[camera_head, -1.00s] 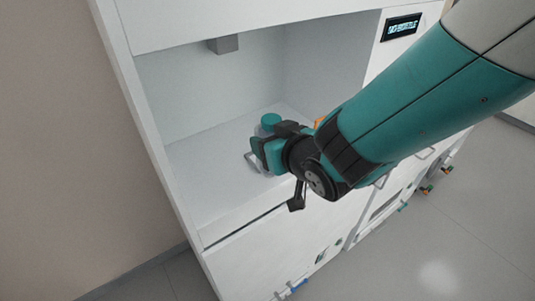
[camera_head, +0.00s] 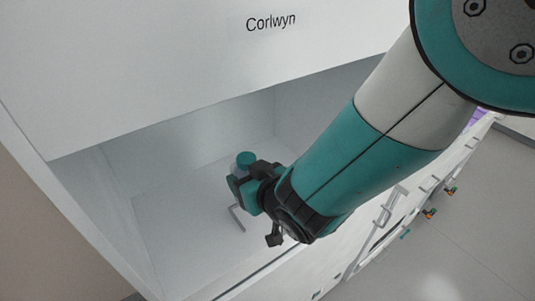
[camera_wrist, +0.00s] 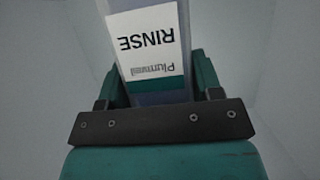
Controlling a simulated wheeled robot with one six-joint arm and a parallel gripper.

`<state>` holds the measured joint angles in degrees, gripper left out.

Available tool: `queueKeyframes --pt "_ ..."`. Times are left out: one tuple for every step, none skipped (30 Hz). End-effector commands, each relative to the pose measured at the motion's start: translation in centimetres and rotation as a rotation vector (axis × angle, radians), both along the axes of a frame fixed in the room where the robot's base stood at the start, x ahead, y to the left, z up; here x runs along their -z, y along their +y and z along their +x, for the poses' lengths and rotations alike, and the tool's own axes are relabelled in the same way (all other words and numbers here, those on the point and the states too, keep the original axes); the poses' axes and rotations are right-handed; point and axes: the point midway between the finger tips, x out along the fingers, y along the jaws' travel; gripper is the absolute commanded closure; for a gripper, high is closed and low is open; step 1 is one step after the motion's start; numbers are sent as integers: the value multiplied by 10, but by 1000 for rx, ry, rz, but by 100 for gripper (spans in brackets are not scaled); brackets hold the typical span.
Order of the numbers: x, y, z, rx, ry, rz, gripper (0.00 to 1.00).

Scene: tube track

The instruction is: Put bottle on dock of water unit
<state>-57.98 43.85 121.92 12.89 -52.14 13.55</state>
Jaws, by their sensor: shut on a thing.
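The bottle shows its teal cap (camera_head: 246,158) above my gripper in the head view. In the wrist view the bottle (camera_wrist: 150,40) carries a white label reading "RINSE". My gripper (camera_head: 240,186) is shut on the bottle, with a teal finger on each side of it in the wrist view. The white water unit (camera_head: 200,85) has an open recess, and my gripper and the bottle are inside it. A thin grey bent bar (camera_head: 237,218) shows on the recess floor beside the gripper. The bottle's base is hidden, so I cannot tell whether it touches the floor.
The recess floor (camera_head: 175,225) is bare to the left of the gripper. The unit's upper panel, marked "Corlwyn" (camera_head: 271,23), overhangs the recess. Cabinet fronts with handles (camera_head: 390,207) run along the right. Open grey room floor (camera_head: 455,240) lies beyond them.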

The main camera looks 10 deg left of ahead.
Motion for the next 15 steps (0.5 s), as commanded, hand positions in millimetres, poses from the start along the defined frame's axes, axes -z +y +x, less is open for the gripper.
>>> queueKeyframes --pt "1 1 0 -1 -2 2 94" --pt "3 1 0 -1 -2 1 94" --pt "7 1 0 -1 -1 0 94" --pt "11 1 0 -1 -1 0 94" --pt "15 1 -1 -2 0 0 94" --pt "21 1 -1 -3 0 -2 94" --pt "25 1 -1 -3 -1 -1 94" --pt "29 1 -1 -3 0 -1 94" --pt "34 1 0 -2 0 0 94" --pt "37 2 0 -3 -1 0 94" --pt "39 2 0 -2 -1 1 94" --pt "42 2 0 -2 -1 1 94" --pt "44 2 0 -2 -2 2 94" --pt "44 2 0 -2 -2 2 94" --pt "45 2 0 -2 -3 3 94"
